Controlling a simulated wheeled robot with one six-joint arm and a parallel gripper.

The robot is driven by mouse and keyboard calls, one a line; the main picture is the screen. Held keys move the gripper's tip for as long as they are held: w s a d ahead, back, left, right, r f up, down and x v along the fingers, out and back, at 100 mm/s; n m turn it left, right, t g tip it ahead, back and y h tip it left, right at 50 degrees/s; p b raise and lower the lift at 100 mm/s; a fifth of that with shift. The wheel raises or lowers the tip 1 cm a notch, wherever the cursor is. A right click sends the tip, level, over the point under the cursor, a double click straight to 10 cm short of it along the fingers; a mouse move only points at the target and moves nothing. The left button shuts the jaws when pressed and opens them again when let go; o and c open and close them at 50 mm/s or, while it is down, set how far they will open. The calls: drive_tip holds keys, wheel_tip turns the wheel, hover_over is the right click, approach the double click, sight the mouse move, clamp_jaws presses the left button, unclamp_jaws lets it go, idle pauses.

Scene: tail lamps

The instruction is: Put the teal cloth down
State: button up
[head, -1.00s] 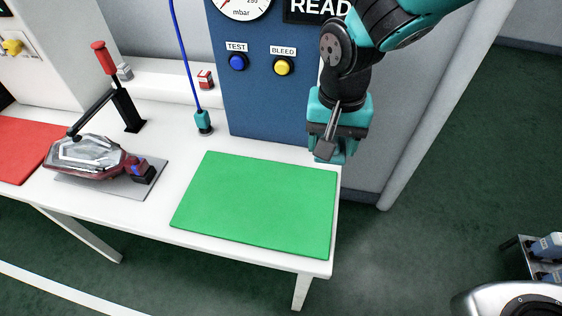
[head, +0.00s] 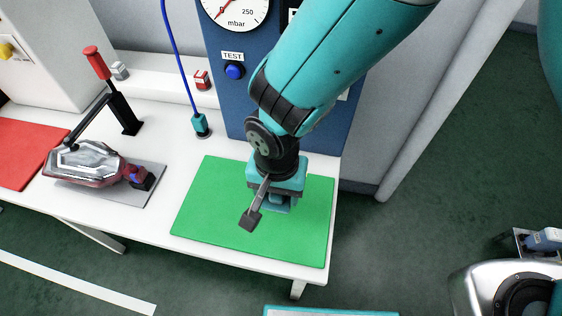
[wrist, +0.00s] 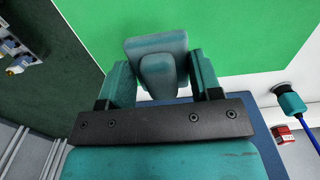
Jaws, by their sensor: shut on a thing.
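My gripper (head: 274,206) is over the green mat (head: 205,210) on the white bench, pointing down. In the wrist view, its two teal fingers (wrist: 160,75) are shut on the teal cloth (wrist: 156,50), which looks like a small folded pad with a raised grip part. The green mat (wrist: 235,35) fills the view behind the cloth. In the head view the cloth is mostly hidden by my gripper. I cannot tell whether it touches the mat.
A clamp with a red handle (head: 96,62) and a tail lamp (head: 95,165) on a grey plate stand at left, near a red mat (head: 22,150). The blue test panel (head: 232,105) rises behind. The mat's visible surface is clear.

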sight(278, 203)
drive_tip(key=shift+f, duration=2.5)
drive_tip(key=shift+f, duration=0.1)
drive_tip(key=o, duration=0.9)
wheel_tip(278, 203, up, 12)
drive_tip(key=shift+r+b, duration=0.2)
drive_tip(key=shift+b, duration=0.1)
drive_tip(key=s+d+r+n+y, duration=0.2)
drive_tip(key=d+r+n, duration=0.2)
drive_tip(key=d+r, duration=0.4)
drive_tip(key=s+d+r+n+y, duration=0.2)
drive_tip(key=s+d+r+n, duration=0.1)
drive_tip(key=d+r, duration=0.4)
drive_tip(key=d+n, duration=0.1)
drive_tip(key=d, duration=0.1)
drive_tip(key=shift+s+d+r+n, duration=0.35)
drive_tip(key=shift+r+n, duration=0.05)
